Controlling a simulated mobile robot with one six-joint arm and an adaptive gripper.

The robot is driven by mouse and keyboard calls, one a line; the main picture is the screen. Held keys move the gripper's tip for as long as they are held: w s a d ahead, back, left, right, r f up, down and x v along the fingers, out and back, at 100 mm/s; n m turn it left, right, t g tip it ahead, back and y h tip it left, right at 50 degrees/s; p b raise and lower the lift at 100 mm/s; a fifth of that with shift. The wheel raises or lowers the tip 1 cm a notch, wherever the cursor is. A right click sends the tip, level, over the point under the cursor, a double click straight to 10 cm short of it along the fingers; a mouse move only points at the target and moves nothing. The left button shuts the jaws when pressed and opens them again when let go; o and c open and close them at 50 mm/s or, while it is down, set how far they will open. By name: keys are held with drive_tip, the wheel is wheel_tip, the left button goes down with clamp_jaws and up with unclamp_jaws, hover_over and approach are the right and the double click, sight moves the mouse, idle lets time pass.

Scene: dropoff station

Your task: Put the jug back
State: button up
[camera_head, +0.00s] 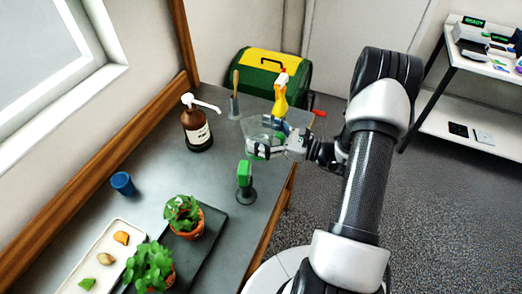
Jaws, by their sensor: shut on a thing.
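A clear, see-through jug (254,123) is at the far right part of the grey table, near its right edge. My gripper (263,138) reaches in from the right and is shut on the jug. The fingers and wrist hide part of the jug. Its outline is faint, and I cannot tell whether its base touches the table or is lifted.
A yellow spray bottle (280,100) is just behind the jug, and a green-topped item (244,174) stands in front. A brown pump bottle (195,128), a wooden-handled tool (235,92), a blue cup (122,183) and potted plants (183,215) share the table. Its middle is clear.

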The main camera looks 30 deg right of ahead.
drive_tip(key=shift+f+b, duration=0.8)
drive_tip(key=shift+f, duration=2.1)
drive_tip(key=shift+f, duration=0.2)
drive_tip(key=o, duration=1.4)
drive_tip(key=shift+c, duration=0.2)
